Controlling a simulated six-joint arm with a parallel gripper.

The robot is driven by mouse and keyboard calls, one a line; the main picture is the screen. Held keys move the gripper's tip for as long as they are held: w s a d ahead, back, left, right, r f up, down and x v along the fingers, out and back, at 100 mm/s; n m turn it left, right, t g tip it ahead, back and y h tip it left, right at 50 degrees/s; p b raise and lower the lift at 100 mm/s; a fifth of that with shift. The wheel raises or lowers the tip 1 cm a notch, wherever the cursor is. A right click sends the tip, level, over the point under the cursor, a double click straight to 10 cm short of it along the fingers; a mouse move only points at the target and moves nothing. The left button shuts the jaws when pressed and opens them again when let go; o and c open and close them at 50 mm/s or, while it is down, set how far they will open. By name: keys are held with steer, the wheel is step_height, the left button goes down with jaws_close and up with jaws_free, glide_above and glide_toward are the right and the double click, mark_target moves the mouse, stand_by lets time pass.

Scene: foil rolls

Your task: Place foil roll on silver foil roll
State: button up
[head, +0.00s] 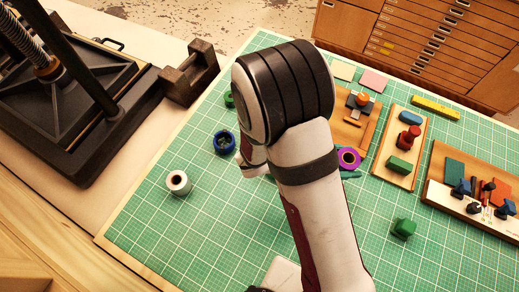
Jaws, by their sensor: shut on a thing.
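The silver foil roll (179,183) stands upright on the green cutting mat at the left, its pale round top and dark core hole facing up. A dark blue foil roll (224,142) shows up and to its right, close beside my arm's outline. A purple foil roll (349,157) with an orange-brown centre shows just right of my arm. A green piece (229,99), partly covered by my arm, is further back. My arm covers the middle of the view and hides my gripper, so I cannot see the jaws or what is between them.
The green mat (150,222) is clear around the silver roll. A black press (70,90) and a dark metal block (189,73) stand at the upper left. Wooden boards with stamps and blocks (401,150) fill the right. A green block (403,229) lies at the lower right.

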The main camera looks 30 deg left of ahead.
steer(key=s+d+m+g+h, duration=0.3)
steer(key=s+d+m+g, duration=0.1)
steer(key=s+m+g, duration=0.45)
steer(key=s+a+f+m+g+y, duration=0.2)
steer(key=s+a+m+g+y, duration=0.45)
steer(key=s+m+g, duration=0.4)
steer(key=a+r+m+g+y, duration=0.2)
steer(key=a+r+m+y, duration=0.1)
steer(key=a+m+y, duration=0.9)
steer(key=w+a+r+m+t+y, duration=0.2)
steer(key=w+a, duration=0.1)
steer(key=a, duration=0.3)
steer(key=w+a+r+m+t+y, duration=0.1)
steer(key=w+a+r+y, duration=0.25)
steer(key=a, duration=0.25)
glide_above(176, 180)
steer(key=shift+h, duration=0.3)
steer(key=f, duration=0.7)
steer(key=shift+w+d, duration=0.25)
steer(key=shift+s+a+f, duration=0.1)
steer(key=shift+a+f, duration=0.05)
steer(key=shift+f, duration=0.95)
steer(key=shift+s+a+f, duration=0.1)
steer(key=shift+f, duration=1)
